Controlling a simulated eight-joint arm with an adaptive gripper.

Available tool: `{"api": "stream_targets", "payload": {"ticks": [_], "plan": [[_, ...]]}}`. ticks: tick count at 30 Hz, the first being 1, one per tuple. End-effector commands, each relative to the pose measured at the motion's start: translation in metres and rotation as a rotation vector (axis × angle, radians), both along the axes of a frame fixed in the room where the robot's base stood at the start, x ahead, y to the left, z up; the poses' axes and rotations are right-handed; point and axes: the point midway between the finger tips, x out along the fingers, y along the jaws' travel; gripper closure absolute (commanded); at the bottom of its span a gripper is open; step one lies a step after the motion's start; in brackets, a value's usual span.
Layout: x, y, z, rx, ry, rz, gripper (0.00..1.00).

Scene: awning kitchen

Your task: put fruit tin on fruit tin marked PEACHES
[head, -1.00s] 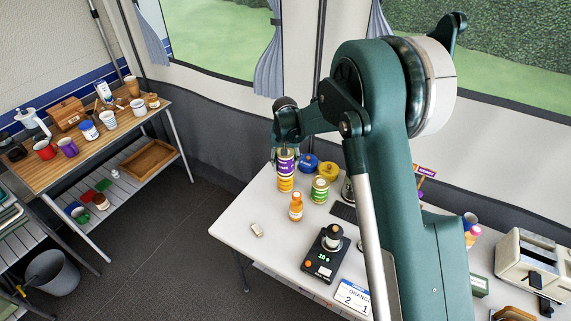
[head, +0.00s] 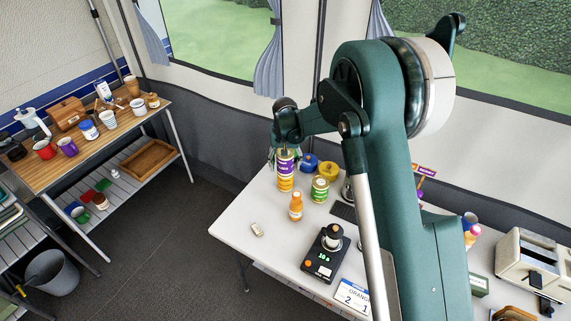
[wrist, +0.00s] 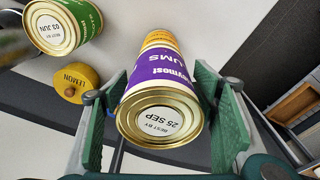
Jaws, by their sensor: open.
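A purple fruit tin (head: 286,165) with lettering ending in "UMS" stands upright on an orange-yellow tin (head: 285,184) near the table's far left edge. In the wrist view the purple tin (wrist: 160,75) shows its gold end marked "BEST BY 25 SEP", and the orange tin (wrist: 159,40) is in line beneath it. The lower tin's name is not readable. My gripper (head: 277,155) is at the top of the stack. In the wrist view its green fingers stand open on either side of the purple tin, with gaps visible.
A black scale (head: 325,255) is nearer. The table's front left is mostly clear.

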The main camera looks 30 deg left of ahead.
Motion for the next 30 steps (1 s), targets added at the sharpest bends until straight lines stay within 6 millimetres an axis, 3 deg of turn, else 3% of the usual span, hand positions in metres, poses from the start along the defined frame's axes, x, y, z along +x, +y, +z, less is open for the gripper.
{"api": "stream_targets", "payload": {"ticks": [8,30], "plan": [[-0.001,0.000,0.013,0.000,0.000,0.000,0.42],[-0.012,-0.006,0.112,0.000,0.000,0.000,0.42]]}}
